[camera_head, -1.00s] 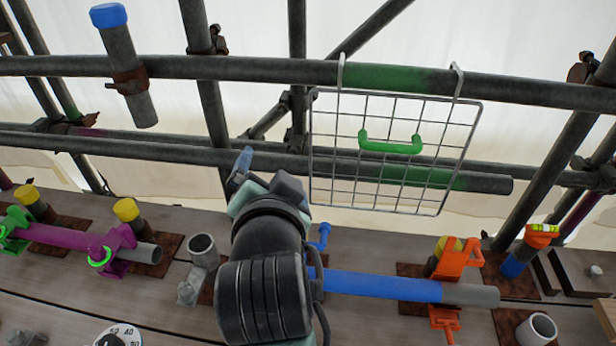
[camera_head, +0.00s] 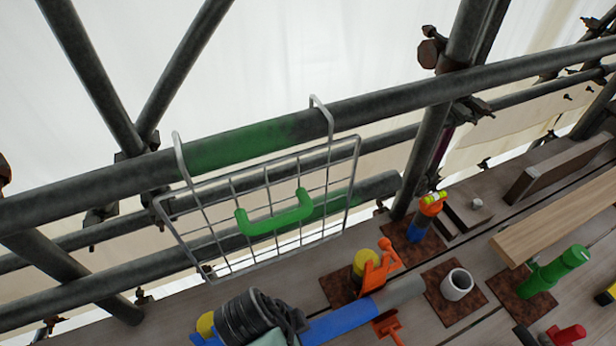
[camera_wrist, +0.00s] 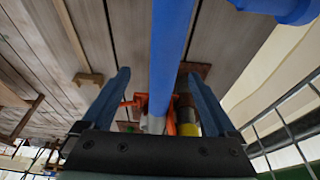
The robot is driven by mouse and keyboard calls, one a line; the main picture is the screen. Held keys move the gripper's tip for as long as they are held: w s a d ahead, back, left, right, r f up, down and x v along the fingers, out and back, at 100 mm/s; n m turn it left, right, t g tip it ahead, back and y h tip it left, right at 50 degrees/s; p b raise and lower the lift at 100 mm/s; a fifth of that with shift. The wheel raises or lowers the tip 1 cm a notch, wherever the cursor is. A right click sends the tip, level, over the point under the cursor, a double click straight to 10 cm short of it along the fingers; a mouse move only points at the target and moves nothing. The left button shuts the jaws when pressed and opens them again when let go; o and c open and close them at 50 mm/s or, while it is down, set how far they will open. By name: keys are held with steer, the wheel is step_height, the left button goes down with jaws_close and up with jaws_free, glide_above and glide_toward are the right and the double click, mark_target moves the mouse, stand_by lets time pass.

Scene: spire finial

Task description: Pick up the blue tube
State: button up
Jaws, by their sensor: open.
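The blue tube (camera_head: 343,322) lies low along the planks in the head view, with a grey right end. An orange clamp (camera_head: 376,272) sits at that end. My arm's dark wrist covers part of its left side at the bottom edge. In the wrist view the blue tube (camera_wrist: 170,40) runs down the middle, between the two spread fingers of my gripper (camera_wrist: 158,76). The orange clamp (camera_wrist: 141,102) shows beyond it. My gripper is open and holds nothing. I cannot tell whether the fingers reach down beside the tube or are still above it.
A wire basket with a green handle (camera_head: 275,220) hangs from the scaffold rail (camera_head: 400,98) above the tube. A yellow-capped post (camera_head: 366,262) stands by the clamp.

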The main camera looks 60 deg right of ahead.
mark_target(305, 337)
steer(key=shift+w+p+x, duration=0.15)
steer(key=shift+p+x, duration=0.3)
steer(key=shift+x, duration=1.25)
steer(key=shift+w+p+x, duration=0.15)
steer(key=shift+p+x, duration=0.25)
steer(key=shift+x, duration=1.3)
jaws_close()
